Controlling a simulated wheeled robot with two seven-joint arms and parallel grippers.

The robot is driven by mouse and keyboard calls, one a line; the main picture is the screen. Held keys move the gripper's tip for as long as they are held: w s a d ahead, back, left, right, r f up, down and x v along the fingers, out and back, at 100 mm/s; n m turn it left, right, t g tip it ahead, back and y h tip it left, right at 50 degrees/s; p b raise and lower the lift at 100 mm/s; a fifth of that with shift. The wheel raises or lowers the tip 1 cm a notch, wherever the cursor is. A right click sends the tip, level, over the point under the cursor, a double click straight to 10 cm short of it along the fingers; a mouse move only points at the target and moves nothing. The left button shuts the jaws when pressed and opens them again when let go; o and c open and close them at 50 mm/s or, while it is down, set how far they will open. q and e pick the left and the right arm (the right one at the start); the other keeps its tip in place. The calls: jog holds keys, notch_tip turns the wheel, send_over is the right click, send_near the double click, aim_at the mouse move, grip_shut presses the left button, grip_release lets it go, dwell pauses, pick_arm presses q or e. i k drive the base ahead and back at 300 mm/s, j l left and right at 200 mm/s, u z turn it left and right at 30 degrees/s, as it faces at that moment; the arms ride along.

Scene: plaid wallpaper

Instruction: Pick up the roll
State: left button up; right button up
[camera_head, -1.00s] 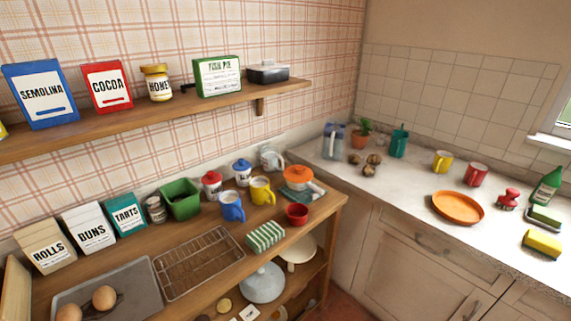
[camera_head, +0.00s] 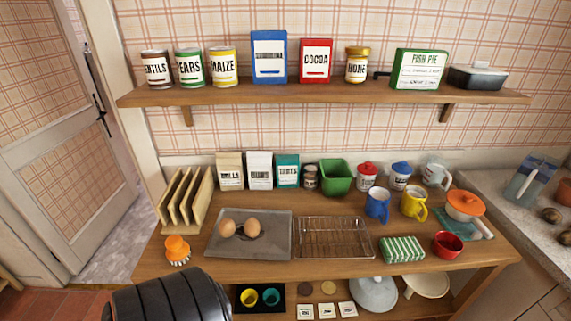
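Two rounded brown pieces sit side by side toward the left of a grey baking tray (camera_head: 273,248). They look like rolls: a left roll (camera_head: 226,227) and a right roll (camera_head: 252,228). The tray lies on the wooden worktop, left of its middle. A cream packet (camera_head: 230,178) with a label that is hard to read stands behind the tray. A dark part of my arm enters at the bottom left, in front of the worktop. Neither of my grippers is in view.
A wire rack (camera_head: 332,238) adjoins the tray on the right. A wooden slotted rack (camera_head: 184,200) and an orange-topped brush (camera_head: 177,250) are on the left. A green-striped item (camera_head: 402,249) and red bowl (camera_head: 447,243) lie right. A loaded shelf (camera_head: 300,93) hangs above.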

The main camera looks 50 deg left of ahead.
aim_at(227, 226)
jog(key=u, duration=2.2)
jog(key=k+l+z, duration=0.2)
jog(key=l, duration=0.5)
jog(key=l+z, duration=0.2)
jog(key=l, duration=0.5)
